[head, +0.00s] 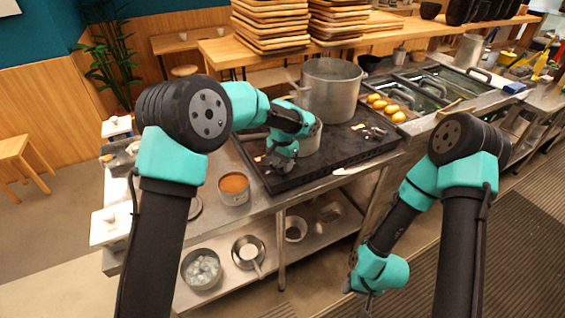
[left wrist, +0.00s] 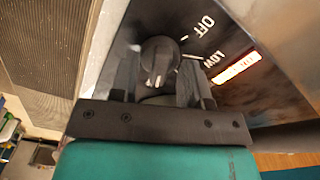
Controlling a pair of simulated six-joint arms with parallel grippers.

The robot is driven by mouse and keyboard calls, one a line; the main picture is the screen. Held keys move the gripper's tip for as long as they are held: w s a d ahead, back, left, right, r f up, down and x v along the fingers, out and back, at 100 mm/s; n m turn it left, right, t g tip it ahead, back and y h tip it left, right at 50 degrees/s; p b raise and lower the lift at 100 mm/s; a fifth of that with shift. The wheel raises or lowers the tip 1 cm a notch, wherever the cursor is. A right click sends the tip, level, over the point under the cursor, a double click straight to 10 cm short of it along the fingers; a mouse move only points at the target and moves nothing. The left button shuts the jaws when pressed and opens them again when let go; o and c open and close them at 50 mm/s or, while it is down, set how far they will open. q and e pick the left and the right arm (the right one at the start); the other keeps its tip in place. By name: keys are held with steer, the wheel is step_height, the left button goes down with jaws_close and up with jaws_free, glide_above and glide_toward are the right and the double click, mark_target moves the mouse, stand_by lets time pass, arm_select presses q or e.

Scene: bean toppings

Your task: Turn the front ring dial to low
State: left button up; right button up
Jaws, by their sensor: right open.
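The dial (left wrist: 160,58) is a round black knob with white marks on its lower end in the left wrist view. Beside it the panel (left wrist: 268,92) reads OFF, LOW and a lit orange-red label, probably HIGH. The white marks point toward the bottom of that view, away from the words. My left gripper (left wrist: 158,85) has one finger on each side of the knob; whether they press on it I cannot tell. In the head view my left gripper (head: 282,160) is at the left part of the black stove top, and the dial is hidden. My right gripper (head: 362,288) hangs low, empty and open, at the counter's front.
A large steel pot (head: 330,92) stands at the back of the stove top (head: 345,155). A smaller pot is partly behind my left gripper. A can of orange-brown food (head: 234,188) stands on the counter. Yellow round food (head: 385,105) lies to the right. Bowls (head: 201,270) sit on the lower shelf.

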arm_select(q)
jaws_close()
steer(key=shift+n, duration=0.3)
steer(key=n, duration=0.8)
steer(key=shift+n, duration=0.3)
steer(key=n, duration=0.8)
steer(key=shift+n, duration=0.3)
stand_by(0.4)
